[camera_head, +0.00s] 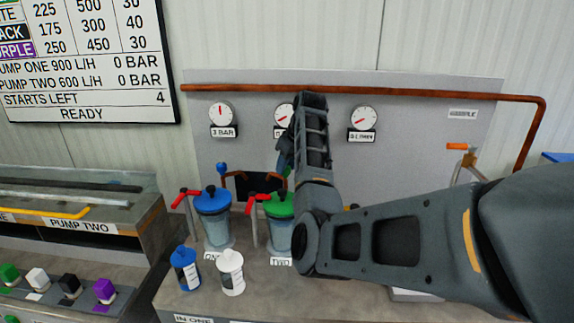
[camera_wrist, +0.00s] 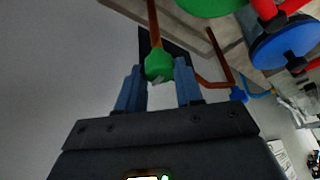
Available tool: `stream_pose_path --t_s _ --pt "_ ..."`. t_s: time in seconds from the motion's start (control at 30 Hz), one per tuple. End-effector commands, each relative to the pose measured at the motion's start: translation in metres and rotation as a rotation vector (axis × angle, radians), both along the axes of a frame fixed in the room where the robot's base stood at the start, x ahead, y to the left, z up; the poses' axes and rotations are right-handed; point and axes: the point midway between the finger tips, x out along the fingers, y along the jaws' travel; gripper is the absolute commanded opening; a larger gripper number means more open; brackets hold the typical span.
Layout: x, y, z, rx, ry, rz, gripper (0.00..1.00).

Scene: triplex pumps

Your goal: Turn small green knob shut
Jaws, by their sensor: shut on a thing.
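The small green knob (camera_wrist: 158,66) sits on a copper pipe, between the two blue fingers of my gripper (camera_wrist: 159,72) in the wrist view. The fingers are shut on its sides. In the head view my gripper (camera_head: 285,152) is in front of the grey panel, behind and above the green-lidded vessel, and mostly hidden by my own arm. The knob is largely hidden there too. I cannot tell how far the knob is turned.
A small blue knob (camera_head: 222,168) is on the pipework to the left. Blue-lidded (camera_head: 212,201) and green-lidded (camera_head: 279,206) vessels with red handles stand close below. Gauges (camera_head: 220,113) line the panel (camera_head: 410,160). Blue (camera_head: 185,270) and white (camera_head: 230,273) bottles stand in front.

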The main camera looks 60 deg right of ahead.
Motion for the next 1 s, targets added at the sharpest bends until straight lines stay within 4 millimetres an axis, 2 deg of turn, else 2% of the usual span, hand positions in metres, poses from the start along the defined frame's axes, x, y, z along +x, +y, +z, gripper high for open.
stream_pose_path --t_s 0.33,0.37,0.6,0.87,1.0 --pt "0.003 0.001 0.002 -0.002 -0.005 0.005 0.05" --pt "0.003 0.001 0.002 -0.002 -0.005 0.005 0.38" --pt "0.001 0.0 0.001 -0.001 -0.002 0.003 0.6" --pt "0.0 0.0 0.002 -0.001 -0.002 0.001 0.6" --pt "-0.005 0.001 0.015 -0.003 -0.003 0.0 0.6"
